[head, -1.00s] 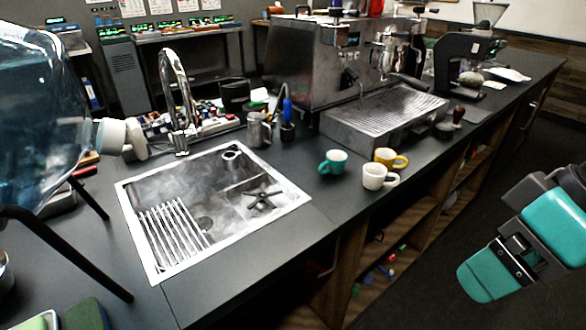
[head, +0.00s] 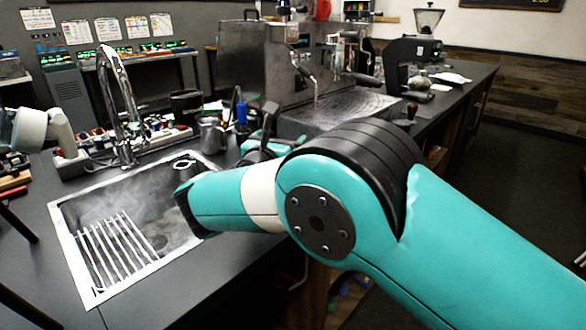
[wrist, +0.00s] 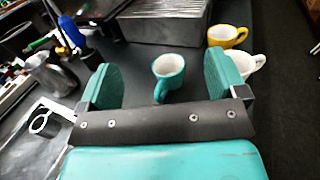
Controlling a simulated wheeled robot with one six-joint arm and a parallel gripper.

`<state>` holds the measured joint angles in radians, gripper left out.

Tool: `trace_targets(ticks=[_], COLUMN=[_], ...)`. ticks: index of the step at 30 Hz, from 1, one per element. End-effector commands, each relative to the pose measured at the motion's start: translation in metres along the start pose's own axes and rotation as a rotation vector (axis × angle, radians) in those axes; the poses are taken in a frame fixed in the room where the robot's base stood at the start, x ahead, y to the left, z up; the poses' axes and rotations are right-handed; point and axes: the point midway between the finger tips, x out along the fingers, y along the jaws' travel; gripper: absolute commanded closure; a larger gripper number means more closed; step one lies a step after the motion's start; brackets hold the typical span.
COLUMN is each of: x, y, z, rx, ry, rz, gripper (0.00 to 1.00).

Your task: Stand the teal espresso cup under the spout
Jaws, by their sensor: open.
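The teal espresso cup (wrist: 168,72) stands upright on the dark counter in the wrist view, its handle toward me. My gripper (wrist: 164,85) is open, with one teal finger pad on each side of the cup and a gap on both sides; it does not hold the cup. In the head view my arm hides the cup, and the gripper is mostly hidden. The espresso machine (head: 262,65) stands behind, with its spouts above the drip tray (head: 345,108). The drip tray's front (wrist: 165,25) shows beyond the cup in the wrist view.
A yellow cup (wrist: 228,36) and a white cup (wrist: 247,65) stand close to the right finger. A steel pitcher (wrist: 48,75) and a blue-handled tool (wrist: 72,32) are on the left. The sink (head: 75,232) lies left of my arm.

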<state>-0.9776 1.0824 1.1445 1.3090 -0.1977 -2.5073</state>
Motion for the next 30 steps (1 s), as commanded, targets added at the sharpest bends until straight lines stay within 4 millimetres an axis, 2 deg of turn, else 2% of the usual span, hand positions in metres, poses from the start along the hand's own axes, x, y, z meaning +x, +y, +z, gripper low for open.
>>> trace_targets(ticks=[6, 11, 20, 24, 30], x=[0.000, 0.000, 0.027, 0.051, 0.073], y=[-0.001, -0.001, -0.003, -0.003, -0.002], z=[-0.045, -0.074, -0.074, -0.073, -0.074], rx=[-0.012, -0.009, -0.003, -0.001, -0.003], ry=[0.000, -0.001, 0.001, 0.000, 0.001], rz=[-0.001, -0.002, -0.005, -0.006, -0.003], gripper=[0.10, 0.10, 0.10, 0.10, 0.10])
